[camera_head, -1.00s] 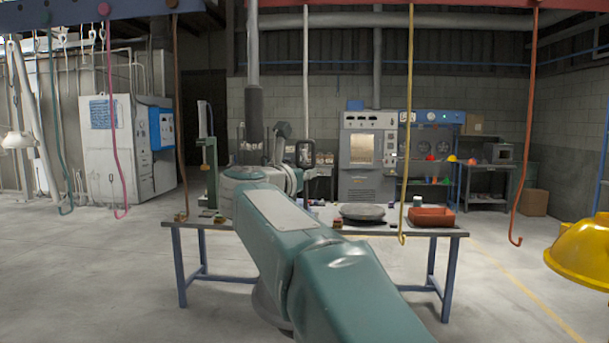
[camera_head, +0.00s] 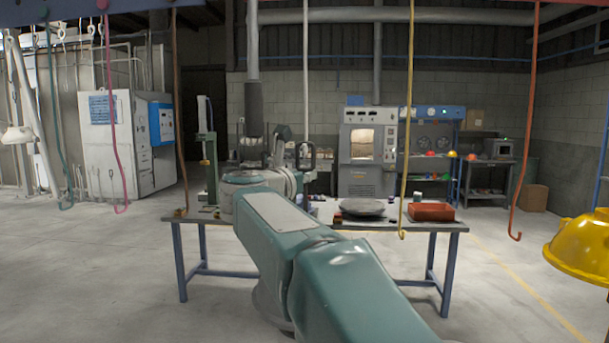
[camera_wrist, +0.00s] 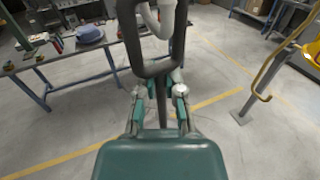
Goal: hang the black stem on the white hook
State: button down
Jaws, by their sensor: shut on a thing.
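A black stem (camera_wrist: 160,100) stands between the two fingers of my gripper (camera_wrist: 159,92) in the wrist view, and the gripper is shut on it. The stem widens above into a black loop (camera_wrist: 127,40). The loop also shows in the head view (camera_head: 305,157), right of my wrist. The white hook (camera_head: 305,70) hangs as a thin rod from above, in line with the loop. A pale curved piece, apparently the hook's lower end (camera_wrist: 148,20), shows within the loop's outline. I cannot tell whether it passes through or lies behind it.
A yellow hook (camera_head: 408,130) and an orange hook (camera_head: 532,130) hang to the right; brown (camera_head: 177,100), pink (camera_head: 111,120) and teal ones hang left. A yellow hood (camera_head: 585,253) is at the right edge. A table (camera_head: 385,226) with a red tray (camera_head: 431,211) stands beyond.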

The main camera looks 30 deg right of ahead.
jog(key=shift+f, duration=0.45)
dwell(0.3)
